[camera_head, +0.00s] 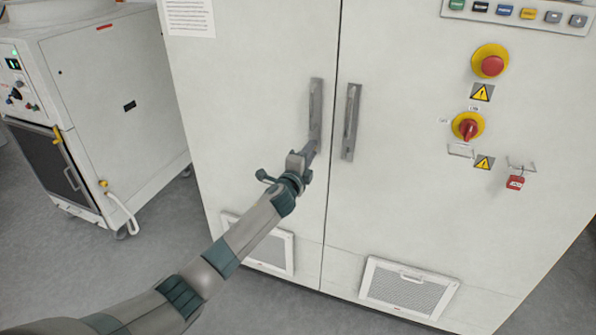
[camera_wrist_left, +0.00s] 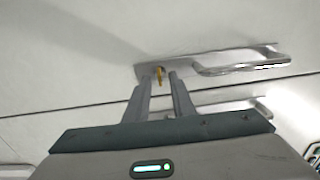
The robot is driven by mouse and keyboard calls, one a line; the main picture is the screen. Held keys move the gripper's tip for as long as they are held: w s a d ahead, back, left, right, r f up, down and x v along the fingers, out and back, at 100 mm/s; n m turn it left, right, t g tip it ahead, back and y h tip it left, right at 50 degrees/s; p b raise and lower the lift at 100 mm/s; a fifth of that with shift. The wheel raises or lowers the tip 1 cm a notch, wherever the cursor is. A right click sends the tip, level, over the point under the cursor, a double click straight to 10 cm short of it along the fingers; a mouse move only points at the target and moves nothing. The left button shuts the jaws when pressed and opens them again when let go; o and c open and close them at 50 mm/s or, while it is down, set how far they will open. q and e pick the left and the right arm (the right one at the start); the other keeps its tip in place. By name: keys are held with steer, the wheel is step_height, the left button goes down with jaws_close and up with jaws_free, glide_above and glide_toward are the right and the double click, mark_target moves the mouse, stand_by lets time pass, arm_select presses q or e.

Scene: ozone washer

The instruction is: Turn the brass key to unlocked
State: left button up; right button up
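The small brass key (camera_wrist_left: 160,75) shows in the left wrist view, set in the plate of the cabinet's left door handle (camera_head: 316,105). My left gripper (camera_head: 309,150) reaches up to the lower end of that handle. In the left wrist view its two fingertips (camera_wrist_left: 160,80) stand apart, one on each side of the key, with gaps visible between. I cannot tell how deep the fingers are around the key. In the head view the key is hidden behind the gripper. My right gripper is in neither view.
The right door handle (camera_head: 351,122) is close beside, across the door seam. Further right are a red emergency button (camera_head: 492,65), a red rotary switch (camera_head: 467,127) and a red padlock (camera_head: 515,183). A white machine (camera_head: 115,110) stands at the left. Floor between is clear.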

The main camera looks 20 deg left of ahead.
arm_select(q)
steer(key=s+b, duration=0.3)
steer(key=s, duration=1.4)
steer(key=shift+a, duration=0.3)
steer(key=shift+f, duration=0.1)
